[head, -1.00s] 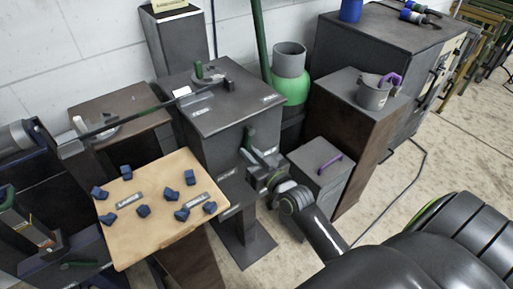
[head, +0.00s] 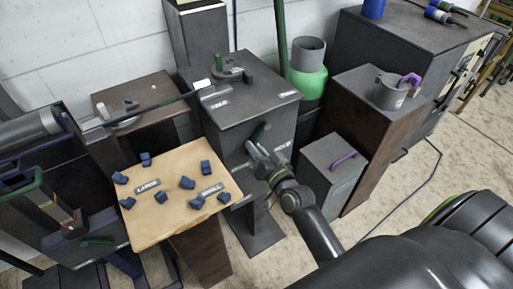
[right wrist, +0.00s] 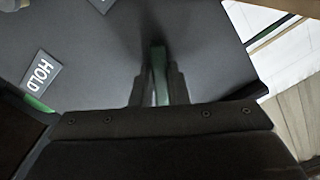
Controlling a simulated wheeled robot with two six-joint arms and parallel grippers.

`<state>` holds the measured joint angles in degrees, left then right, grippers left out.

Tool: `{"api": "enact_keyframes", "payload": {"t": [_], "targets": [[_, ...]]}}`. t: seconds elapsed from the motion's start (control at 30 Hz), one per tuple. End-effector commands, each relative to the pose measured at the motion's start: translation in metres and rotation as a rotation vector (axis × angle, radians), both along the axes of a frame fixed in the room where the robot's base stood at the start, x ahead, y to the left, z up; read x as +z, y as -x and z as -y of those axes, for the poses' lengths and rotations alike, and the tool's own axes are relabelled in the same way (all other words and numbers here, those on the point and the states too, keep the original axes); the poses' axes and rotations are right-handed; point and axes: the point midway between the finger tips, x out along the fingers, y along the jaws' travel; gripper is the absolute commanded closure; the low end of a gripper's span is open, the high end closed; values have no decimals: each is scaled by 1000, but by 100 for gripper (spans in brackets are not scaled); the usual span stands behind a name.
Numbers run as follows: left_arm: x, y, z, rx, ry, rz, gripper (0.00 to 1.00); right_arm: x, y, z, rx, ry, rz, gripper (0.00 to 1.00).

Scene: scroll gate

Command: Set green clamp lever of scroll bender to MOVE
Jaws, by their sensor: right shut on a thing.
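The scroll bender (head: 250,95) is a dark grey box stand with a round fitting and a green-handled part (head: 229,64) on top. A green clamp lever (head: 261,132) sticks out of its front face. My right gripper (head: 259,149) is at that face, closed around the lever. In the right wrist view the green lever (right wrist: 159,76) is between the two fingers (right wrist: 158,88). A HOLD label (right wrist: 40,74) lies left of the fingers there. A second label (right wrist: 102,4) is cut off at the top edge, unreadable. My left gripper is not in view.
A tan board (head: 165,222) with several dark blue blocks stands in front of the bender. A grey box with a purple handle (head: 343,160) stands right of my right gripper. A green cylinder (head: 307,88) stands behind. Bare floor shows at the right.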

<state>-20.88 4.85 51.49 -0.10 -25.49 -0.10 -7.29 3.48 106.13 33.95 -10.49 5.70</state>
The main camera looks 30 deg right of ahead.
Motion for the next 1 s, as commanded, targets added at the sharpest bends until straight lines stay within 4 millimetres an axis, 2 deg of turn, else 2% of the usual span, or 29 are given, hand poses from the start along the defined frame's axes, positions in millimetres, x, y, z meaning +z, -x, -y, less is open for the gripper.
{"api": "enact_keyframes", "payload": {"t": [0.3,0.33,0.47,0.8,1.0], "targets": [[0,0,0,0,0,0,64,0,0,-1,0,-9,1,100],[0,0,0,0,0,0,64,0,0,-1,0,-9,1,82],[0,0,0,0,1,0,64,0,0,-1,0,-7,1,65],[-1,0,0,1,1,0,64,0,2,0,0,-5,0,64],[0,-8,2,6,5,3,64,-3,26,2,-1,-5,-1,64]]}}
